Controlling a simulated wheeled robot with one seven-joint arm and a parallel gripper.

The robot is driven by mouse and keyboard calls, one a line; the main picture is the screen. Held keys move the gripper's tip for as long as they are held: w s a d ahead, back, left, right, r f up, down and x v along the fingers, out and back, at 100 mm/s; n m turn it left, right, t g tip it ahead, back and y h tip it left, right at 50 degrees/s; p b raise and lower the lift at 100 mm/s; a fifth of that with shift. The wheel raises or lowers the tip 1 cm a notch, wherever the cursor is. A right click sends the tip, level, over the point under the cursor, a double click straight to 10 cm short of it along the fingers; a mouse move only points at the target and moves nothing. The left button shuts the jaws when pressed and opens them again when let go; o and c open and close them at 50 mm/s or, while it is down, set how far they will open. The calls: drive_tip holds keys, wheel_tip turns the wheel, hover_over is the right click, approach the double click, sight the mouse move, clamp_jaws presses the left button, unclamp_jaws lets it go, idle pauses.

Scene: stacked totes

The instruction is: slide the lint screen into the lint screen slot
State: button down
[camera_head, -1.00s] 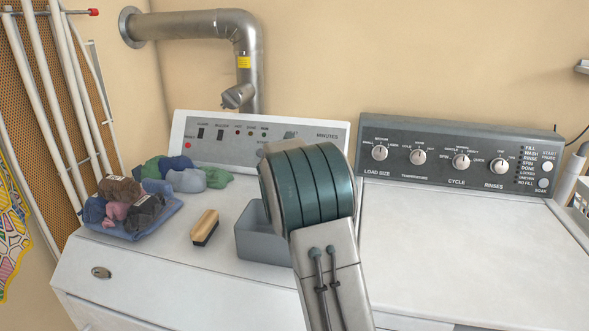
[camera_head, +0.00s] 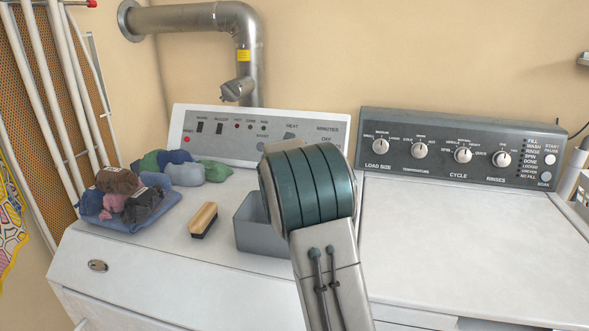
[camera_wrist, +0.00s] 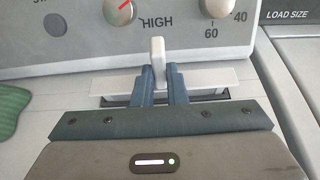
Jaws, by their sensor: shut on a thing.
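In the wrist view my gripper (camera_wrist: 161,84) is shut on the upright white handle tab of the lint screen (camera_wrist: 213,78). The screen's white top bar spans left and right of the fingers. A dark-edged lint screen slot (camera_wrist: 221,95) shows just under and in front of the bar, on the dryer top below the control panel. Any part of the screen below the bar is hidden, so I cannot tell how deep it sits. In the head view my arm hides the gripper, the screen and the slot.
The dryer control panel (camera_head: 225,140) rises close behind the gripper. A grey bin (camera_head: 262,240) stands beside my arm. The washer top (camera_head: 470,250) at right is clear.

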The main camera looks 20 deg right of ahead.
drive_tip(key=shift+f+b, duration=0.7)
drive_tip(key=shift+f, duration=0.15)
